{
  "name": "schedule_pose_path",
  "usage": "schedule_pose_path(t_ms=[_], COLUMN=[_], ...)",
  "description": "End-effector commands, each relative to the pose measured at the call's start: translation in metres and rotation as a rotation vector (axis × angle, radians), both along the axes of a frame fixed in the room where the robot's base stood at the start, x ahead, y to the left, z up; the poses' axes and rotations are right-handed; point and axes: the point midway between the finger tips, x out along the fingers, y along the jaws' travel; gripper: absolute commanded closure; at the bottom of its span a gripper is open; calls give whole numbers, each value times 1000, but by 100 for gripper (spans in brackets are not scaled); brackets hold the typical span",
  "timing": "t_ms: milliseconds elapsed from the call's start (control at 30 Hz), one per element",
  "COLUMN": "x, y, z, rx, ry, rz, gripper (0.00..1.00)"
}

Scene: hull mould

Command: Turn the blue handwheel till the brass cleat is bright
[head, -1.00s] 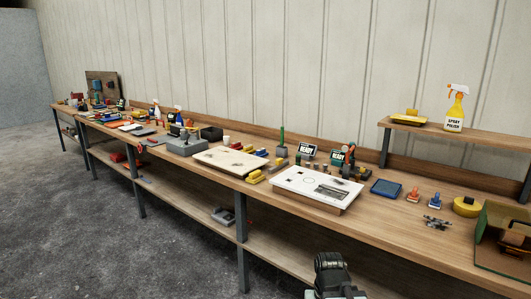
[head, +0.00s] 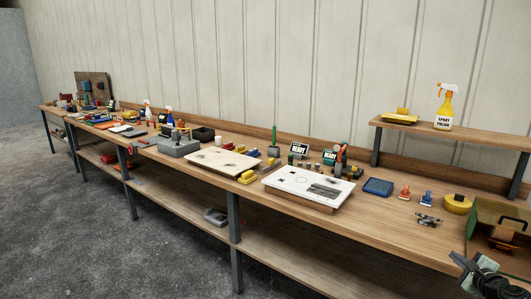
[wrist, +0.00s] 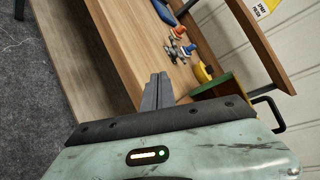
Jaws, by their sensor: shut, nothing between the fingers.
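My gripper (wrist: 159,78) is shut and empty in the wrist view, its two grey fingers together over the front part of the bench. In the head view, dark parts of my arm show at the lower right corner, in front of the green box (head: 483,214). A small blue part (head: 87,86) shows on an upright brown board at the far left end of the bench. It is too small to tell whether it is the handwheel. I cannot make out a brass cleat in either view.
The long wooden bench (head: 385,238) carries a white panel (head: 290,180), a blue tray (head: 378,187), stamps and a yellow round item (head: 457,204). A raised shelf (head: 475,132) holds a spray bottle (head: 445,108). The grey floor (head: 90,230) in front is clear.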

Motion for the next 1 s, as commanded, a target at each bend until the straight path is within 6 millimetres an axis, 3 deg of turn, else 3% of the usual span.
schedule_pose_path(t_ms=[33, 100, 200, 333, 433, 567, 767, 1000], x=[-19, -47, -90, -135, -157, -167, -163, -141], y=[-36, -82, -137, -184, -204, -212, -214, -229], z=[11, 26, 44, 58, 63, 65, 65, 65], rx=[59, 150, 262, 366, 410, 432, 431, 431], ry=[-57, -147, -268, -388, -443, -470, -469, -466], rz=[-93, -218, -371, -506, -563, -588, -587, -583], gripper=[100, 100, 100, 100, 100, 100, 100, 100])
